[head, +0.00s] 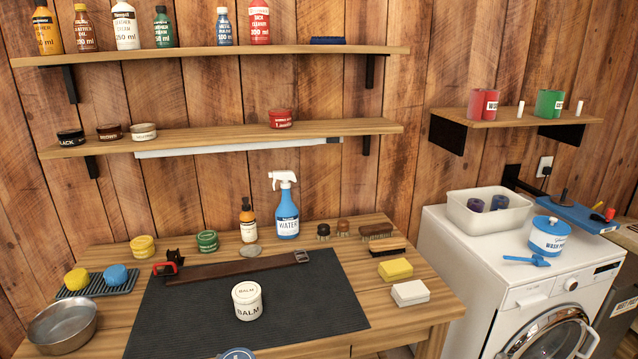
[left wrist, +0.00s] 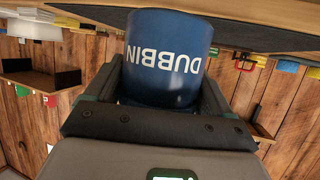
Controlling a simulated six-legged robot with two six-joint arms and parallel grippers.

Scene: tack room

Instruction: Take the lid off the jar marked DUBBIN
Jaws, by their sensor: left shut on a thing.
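The blue DUBBIN jar (left wrist: 165,60) shows upside down in the left wrist view, its white lettering facing the camera. My left gripper (left wrist: 166,82) is shut on it, with a dark finger on each side. The jar's lid end is hidden behind the gripper's body there. In the head view, a blue round top (head: 237,354) with a pale mark is cut off by the bottom edge; it may be this jar. I cannot tell whether the jar touches the bench. My right gripper is in neither view.
A white BALM jar (head: 247,301) stands on the dark mat (head: 190,313). A strap (head: 233,267) lies along the mat's back edge. A metal bowl (head: 62,327) is at the left, yellow and white blocks (head: 410,293) at the right. The mat around the BALM jar is clear.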

